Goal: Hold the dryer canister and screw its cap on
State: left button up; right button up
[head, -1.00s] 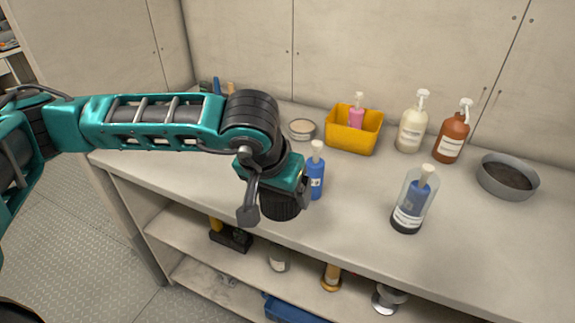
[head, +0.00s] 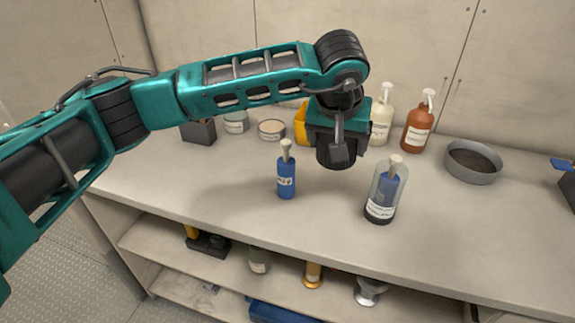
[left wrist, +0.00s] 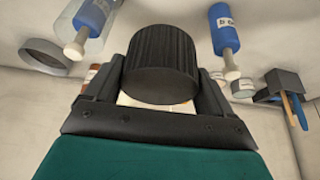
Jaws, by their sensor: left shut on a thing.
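The dryer canister (head: 373,197) looks like the clear, dark-based, labelled cylinder standing upright on the bench; it also shows at the top left of the left wrist view (left wrist: 70,20). A blue body with a pale top sits inside it and sticks out above its rim. My left gripper (head: 337,140) is shut on a black ribbed cap (left wrist: 160,60), which also shows below it in the head view (head: 336,157). Gripper and cap hang above the bench, behind and left of the canister, apart from it. My right gripper is not in view.
A blue bottle (head: 286,187) with a pale top stands left of the canister. The bench front around the canister is clear.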

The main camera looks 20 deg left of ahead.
pick_arm(q)
notch_tip(320, 180, up, 4)
send_over(396, 157)
jog(key=shift+s+a, duration=0.1)
jog(key=shift+s, duration=0.35)
jog(key=shift+f+g+b, duration=0.3)
jog(key=shift+f, duration=0.15)
notch_tip(396, 157, down, 4)
jog(key=shift+f+b, duration=0.25)
jog(key=shift+b, duration=0.95)
